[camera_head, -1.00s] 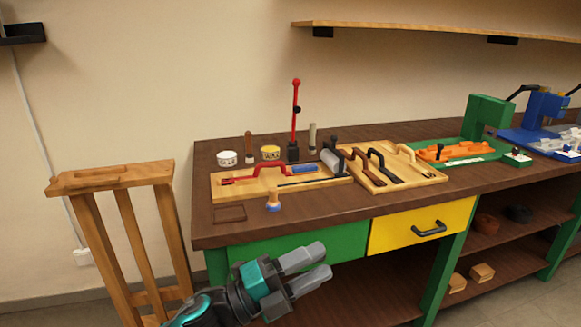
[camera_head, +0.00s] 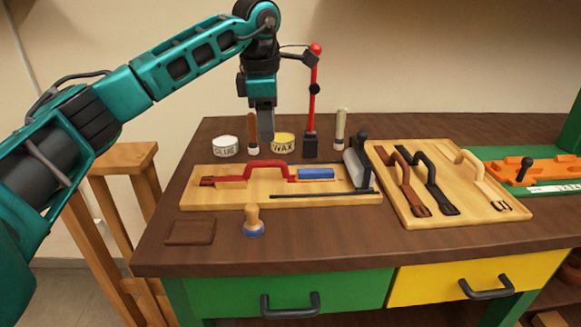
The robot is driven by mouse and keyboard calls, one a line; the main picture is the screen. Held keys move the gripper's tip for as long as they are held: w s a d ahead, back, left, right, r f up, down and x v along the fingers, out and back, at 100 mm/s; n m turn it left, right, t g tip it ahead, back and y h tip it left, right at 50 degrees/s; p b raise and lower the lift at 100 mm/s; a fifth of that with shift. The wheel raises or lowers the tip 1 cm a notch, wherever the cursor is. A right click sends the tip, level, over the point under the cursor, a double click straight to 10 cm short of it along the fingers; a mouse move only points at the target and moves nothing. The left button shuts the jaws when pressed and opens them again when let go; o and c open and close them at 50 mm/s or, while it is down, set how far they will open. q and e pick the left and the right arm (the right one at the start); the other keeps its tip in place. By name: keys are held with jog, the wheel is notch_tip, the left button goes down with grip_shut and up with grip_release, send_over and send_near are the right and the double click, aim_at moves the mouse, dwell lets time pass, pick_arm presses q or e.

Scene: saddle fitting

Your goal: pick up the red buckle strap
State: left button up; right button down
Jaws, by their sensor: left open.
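The red buckle strap (camera_head: 237,178) lies on the left wooden board (camera_head: 222,200), its middle arched up and its buckle end at the left. My left gripper (camera_head: 265,138) points down from above, between the brush and the wax tub, and appears behind and above the strap's arch. It is open and empty; its fingers overlap in this view, so the gap hardly shows. It is apart from the strap. My right gripper is not in view.
A blue block (camera_head: 316,173) and a grey roller tool (camera_head: 356,165) sit on the same board. The glue tub (camera_head: 224,147), wax tub (camera_head: 283,143) and red-topped post (camera_head: 314,90) stand behind. Brown, black and cream straps lie on the right board (camera_head: 400,205). A stamp (camera_head: 252,222) stands in front.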

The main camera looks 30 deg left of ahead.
aim_at(262, 164)
pick_arm(q)
jog(key=shift+y, duration=0.3)
jog(key=x, duration=0.2)
jog(key=a+x, duration=0.1)
jog(key=x, duration=0.1)
jog(key=b+x, duration=0.1)
jog(key=x, duration=0.1)
jog(key=shift+w+a+f, duration=0.2)
jog(key=shift+a, duration=0.15)
jog(key=x, duration=0.3)
jog(key=s+b+x, duration=0.1)
jog(key=x, duration=0.1)
jog(key=shift+w+f, duration=0.1)
jog(key=shift+f, duration=0.05)
grip_shut()
